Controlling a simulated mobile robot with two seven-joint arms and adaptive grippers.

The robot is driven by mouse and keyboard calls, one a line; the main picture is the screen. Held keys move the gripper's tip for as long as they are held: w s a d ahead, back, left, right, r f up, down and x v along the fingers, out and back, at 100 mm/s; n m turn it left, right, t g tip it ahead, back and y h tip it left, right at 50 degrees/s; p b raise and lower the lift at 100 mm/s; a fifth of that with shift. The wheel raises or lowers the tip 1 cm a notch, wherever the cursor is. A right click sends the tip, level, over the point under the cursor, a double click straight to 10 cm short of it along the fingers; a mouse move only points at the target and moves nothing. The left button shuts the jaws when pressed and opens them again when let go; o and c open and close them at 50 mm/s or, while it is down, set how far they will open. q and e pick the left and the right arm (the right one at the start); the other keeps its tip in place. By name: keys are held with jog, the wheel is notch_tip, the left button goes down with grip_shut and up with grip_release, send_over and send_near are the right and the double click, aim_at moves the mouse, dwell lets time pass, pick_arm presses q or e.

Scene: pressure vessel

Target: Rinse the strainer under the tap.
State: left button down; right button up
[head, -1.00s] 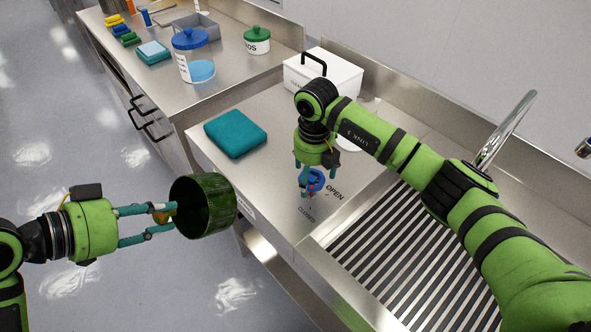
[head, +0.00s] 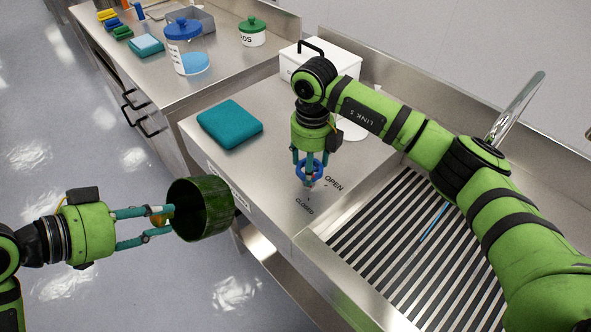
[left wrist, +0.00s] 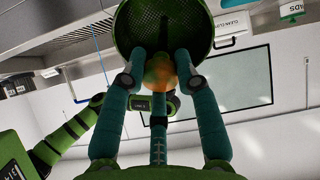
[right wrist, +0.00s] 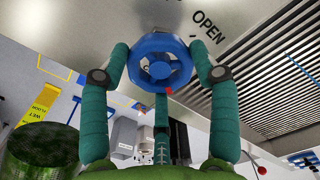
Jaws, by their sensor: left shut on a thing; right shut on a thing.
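The strainer (head: 205,208) is a dark green mesh cylinder, held out over the floor left of the counter. My left gripper (head: 158,216) is shut on its orange knob; the left wrist view shows the strainer (left wrist: 163,25) mouth beyond the fingers. My right gripper (head: 310,162) is shut on the blue valve wheel (head: 309,173), beside the OPEN and CLOSED labels. The right wrist view shows the wheel (right wrist: 157,62) and a red mark on it. The tap (head: 517,108) is a curved metal spout, partly hidden by my right arm. A thin blue stream (head: 432,222) shows over the slatted sink.
The slatted sink (head: 340,240) lies right of the wheel, under my right arm. A teal cloth (head: 230,123), a white box (head: 335,72) and a blue-lidded jar (head: 187,50) stand farther back.

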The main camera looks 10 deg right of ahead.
dwell(0.3)
jog(key=o, duration=1.1)
jog(key=shift+o, duration=0.2)
notch_tip(320, 180, up, 12)
